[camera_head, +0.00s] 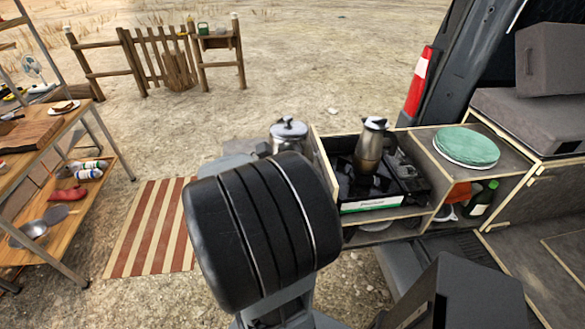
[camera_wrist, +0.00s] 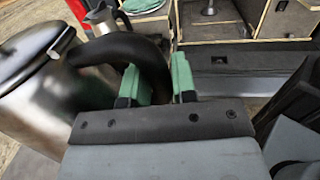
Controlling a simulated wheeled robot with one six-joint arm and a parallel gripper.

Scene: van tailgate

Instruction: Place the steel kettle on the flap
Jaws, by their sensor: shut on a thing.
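The steel kettle (camera_head: 288,131) has a lid with a dark knob and shows just left of the kitchen box, its lower part hidden behind my arm. In the wrist view the kettle (camera_wrist: 32,110) fills the left side, its black handle (camera_wrist: 125,45) curving towards my gripper (camera_wrist: 160,84). The green-tipped fingers are shut on that handle. My gripper is hidden in the head view. I cannot clearly make out the flap; a grey patch beside the box is mostly covered by my arm. Whether the kettle touches anything below is hidden.
A metal coffee pot (camera_head: 370,147) stands on the stove (camera_head: 372,203) in the box, right of the kettle. Green plates (camera_head: 466,146) lie on the box top. A wooden shelf (camera_head: 45,150) stands left; a striped mat (camera_head: 150,228) lies on the ground.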

